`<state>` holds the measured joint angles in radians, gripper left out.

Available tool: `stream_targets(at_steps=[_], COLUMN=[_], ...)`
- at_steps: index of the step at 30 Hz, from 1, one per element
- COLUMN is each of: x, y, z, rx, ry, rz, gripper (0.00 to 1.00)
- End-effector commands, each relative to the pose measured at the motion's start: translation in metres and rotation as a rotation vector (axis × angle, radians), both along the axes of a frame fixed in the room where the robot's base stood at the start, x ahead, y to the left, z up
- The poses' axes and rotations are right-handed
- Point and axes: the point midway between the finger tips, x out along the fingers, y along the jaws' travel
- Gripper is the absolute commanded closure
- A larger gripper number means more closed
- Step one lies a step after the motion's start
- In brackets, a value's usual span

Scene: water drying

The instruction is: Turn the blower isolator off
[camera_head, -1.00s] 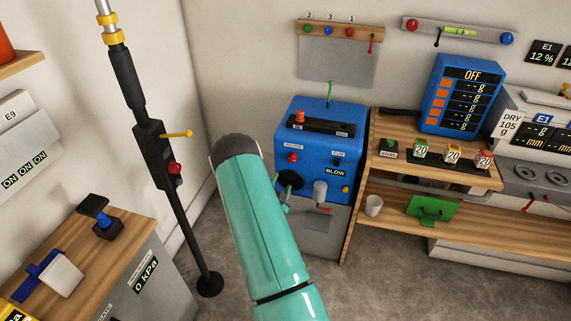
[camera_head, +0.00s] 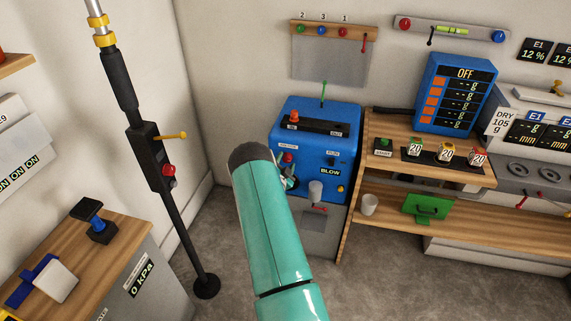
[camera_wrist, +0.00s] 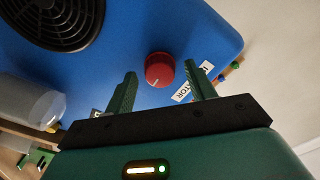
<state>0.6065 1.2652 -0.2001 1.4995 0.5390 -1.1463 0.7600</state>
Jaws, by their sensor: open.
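The blower is a blue box (camera_head: 318,150) at the middle of the head view, with a small screen reading "BLOW" (camera_head: 330,171). Its red isolator knob (camera_head: 288,157) is on the front face, beside my arm. In the wrist view the red knob (camera_wrist: 159,69) has a pale pointer mark, and a partly hidden label ending in "ATOR" is beside it. My gripper (camera_wrist: 160,76) is open, with a green finger to each side of the knob in the picture. I cannot tell whether the fingers touch it. In the head view my arm hides most of the gripper.
A round black grille (camera_wrist: 55,18) and a translucent cup-like part (camera_wrist: 28,105) lie left of the knob in the wrist view. A wooden shelf unit (camera_head: 450,212) stands right of the blower, a black pole (camera_head: 180,220) to the left. Bare floor lies between.

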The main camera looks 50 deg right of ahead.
Motion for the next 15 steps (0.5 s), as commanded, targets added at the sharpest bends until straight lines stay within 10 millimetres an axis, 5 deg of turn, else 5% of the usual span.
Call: stream_targets(at_steps=[3,9,15], x=[-0.0001,-0.0001,0.0000], y=[0.0002,0.0003,0.0004], z=[0.0001,0.0001,0.0001], rx=[0.000,0.000,-0.002], ry=[0.000,0.000,0.006], rz=[0.000,0.000,0.000], gripper=[0.49,0.88,0.90])
